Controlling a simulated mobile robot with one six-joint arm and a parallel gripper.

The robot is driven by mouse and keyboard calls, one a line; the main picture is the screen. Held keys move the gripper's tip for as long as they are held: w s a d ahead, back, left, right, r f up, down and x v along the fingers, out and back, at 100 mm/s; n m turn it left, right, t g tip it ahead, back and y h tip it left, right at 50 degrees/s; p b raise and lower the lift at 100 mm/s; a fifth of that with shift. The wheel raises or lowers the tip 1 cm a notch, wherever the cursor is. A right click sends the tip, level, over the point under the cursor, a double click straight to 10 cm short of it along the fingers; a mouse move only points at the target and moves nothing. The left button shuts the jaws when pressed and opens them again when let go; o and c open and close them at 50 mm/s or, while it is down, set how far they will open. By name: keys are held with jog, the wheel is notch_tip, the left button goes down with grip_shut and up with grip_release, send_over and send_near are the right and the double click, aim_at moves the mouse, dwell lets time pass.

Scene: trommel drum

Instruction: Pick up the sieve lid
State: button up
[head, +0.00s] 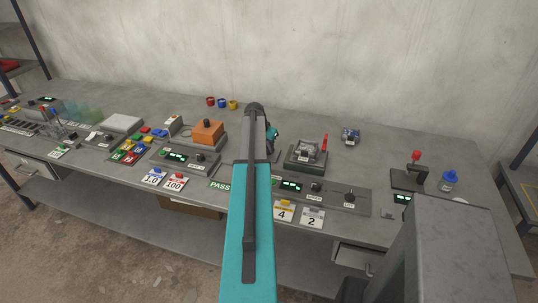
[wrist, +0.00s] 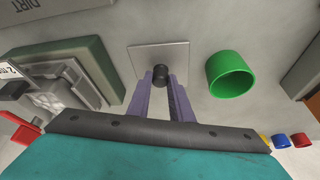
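The sieve lid (wrist: 143,57) appears in the wrist view as a thin square grey plate with a dark round knob (wrist: 160,73) on it, lying flat on the bench top. My gripper (wrist: 161,80) points at the knob, with one purple finger on each side of it. The fingers stand apart, about as wide as the knob looks. I cannot tell whether they touch it. In the head view, my arm hides the lid and the fingertips.
A green cup (wrist: 231,75) stands close right of the lid. A green-based device (wrist: 105,62) lies close left; the head view shows it with a red handle (head: 324,142). An orange block (head: 207,131) and small coloured cups (head: 221,102) stand left of my arm. Control panels line the bench front.

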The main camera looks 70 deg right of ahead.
jog(key=shift+r, duration=0.1)
grip_shut()
jog(key=shift+r+b, duration=0.95)
jog(key=shift+r, duration=0.75)
jog(key=w+a+r+b, duration=0.1)
jog(key=a+b, duration=0.3)
jog(key=a, duration=1.2)
jog(key=shift+w+r, duration=0.2)
jog(key=shift+w, duration=0.5)
jog(key=shift+d+r, duration=0.1)
jog(key=shift+r, duration=0.15)
jog(key=shift+r+p, duration=1)
jog(key=shift+r, duration=0.3)
